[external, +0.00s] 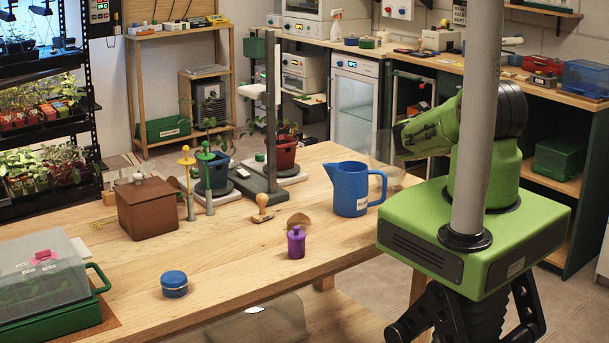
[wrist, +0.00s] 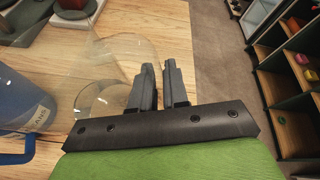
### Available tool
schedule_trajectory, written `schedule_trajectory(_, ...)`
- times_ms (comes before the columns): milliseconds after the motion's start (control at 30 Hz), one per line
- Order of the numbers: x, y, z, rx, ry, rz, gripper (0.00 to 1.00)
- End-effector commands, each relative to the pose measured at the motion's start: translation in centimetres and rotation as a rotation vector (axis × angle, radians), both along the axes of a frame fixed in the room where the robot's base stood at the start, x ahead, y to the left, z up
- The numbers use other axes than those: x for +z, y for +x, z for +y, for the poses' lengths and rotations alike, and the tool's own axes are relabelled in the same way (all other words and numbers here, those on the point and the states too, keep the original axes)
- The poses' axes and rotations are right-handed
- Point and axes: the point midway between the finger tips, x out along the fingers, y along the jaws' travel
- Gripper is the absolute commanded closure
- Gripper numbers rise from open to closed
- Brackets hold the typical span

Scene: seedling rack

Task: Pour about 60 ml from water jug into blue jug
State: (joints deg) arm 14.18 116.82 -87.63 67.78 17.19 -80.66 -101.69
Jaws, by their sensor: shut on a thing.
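The blue jug (external: 348,190) stands upright near the table's right edge, its handle to the right. It also shows at the left of the wrist view (wrist: 22,105), partly cut off. The water jug (wrist: 110,62) is clear and hard to make out; it spreads from the fingers towards the blue jug in the wrist view. In the external view it is a faint clear shape (external: 386,172) right of the blue jug. My gripper (wrist: 157,78) is shut on the water jug. The water level and any stream cannot be told.
On the table are a purple lidded pot (external: 296,243), a wooden stamp (external: 262,209), a blue round tin (external: 174,284), a brown box (external: 147,207) and a grey stand (external: 272,130). The front middle of the table is mostly clear.

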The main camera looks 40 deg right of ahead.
Motion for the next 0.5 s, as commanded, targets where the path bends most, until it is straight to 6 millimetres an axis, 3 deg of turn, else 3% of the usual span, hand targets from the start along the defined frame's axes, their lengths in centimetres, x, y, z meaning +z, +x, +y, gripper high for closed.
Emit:
schedule_trajectory(33, 1.3, 0.1, 0.5, 0.0, -0.027, -0.004, 1.0)
schedule_trajectory(200, 3.0, -0.1, 1.6, -0.001, -0.138, -0.012, 1.0)
schedule_trajectory(400, 6.5, -0.3, 3.2, -0.002, -0.266, -0.026, 1.0)
schedule_trajectory(500, 7.0, -0.3, 3.7, -0.002, -0.332, -0.032, 1.0)
